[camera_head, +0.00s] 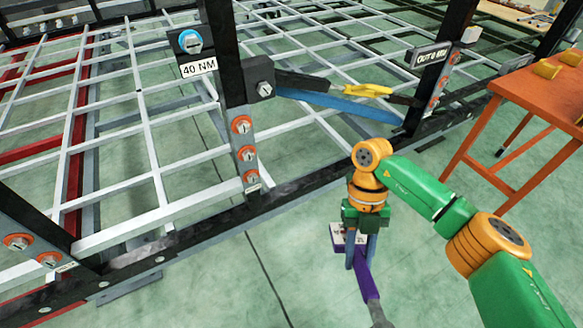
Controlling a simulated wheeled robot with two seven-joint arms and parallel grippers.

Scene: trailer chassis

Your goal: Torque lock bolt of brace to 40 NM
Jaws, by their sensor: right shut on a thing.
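The brace (330,103), a dark bar with a blue lower bar and a yellow piece, runs between two black posts of the chassis. At its left end a silver hex bolt (264,88) sits on a dark block on the left post. A "40 NM" label (198,67) is above it to the left, below a blue round fitting (190,41). My right gripper (360,254) points down in front of the frame, below and right of the bolt and apart from it. It is shut on a purple-handled tool (364,280) with a grey end toward the bottom edge. My left gripper is out of view.
The black chassis rail (220,222) crosses in front of the white grid. Orange round bolts (246,154) line the posts. An orange table (545,92) with yellow blocks stands at the right. The green floor in front of the rail is clear at lower middle.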

